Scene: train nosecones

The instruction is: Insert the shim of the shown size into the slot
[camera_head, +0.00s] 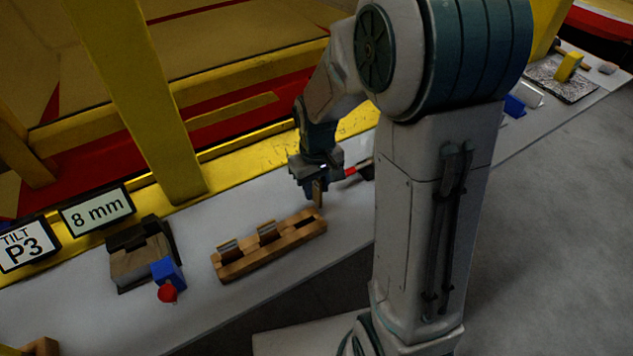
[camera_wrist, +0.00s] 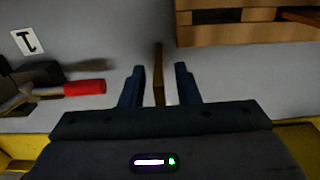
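A tan shim (camera_wrist: 158,75) stands edge-on between the two fingers of my gripper (camera_wrist: 158,84). In the head view my gripper (camera_head: 317,184) is above the right end of the wooden rack (camera_head: 240,268), and the shim hangs below it, clear of the rack. The finger contact is hard to make out. Two other shims, one at the left (camera_head: 229,250) and one in the middle (camera_head: 267,232), stand in the rack; its right slot is empty. The size sign (camera_head: 97,209) reads 8 mm. A dark-topped wooden block fixture (camera_head: 138,265) stands left of the rack; its slot is not clear.
A blue block (camera_head: 167,271) with a red knob (camera_head: 168,293) sits by the fixture. A sign (camera_head: 26,246) reads TILT P3. A red-handled tool (camera_wrist: 85,88) lies near my gripper. Yellow beams (camera_head: 150,110) border the table's back. The table between rack and fixture is clear.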

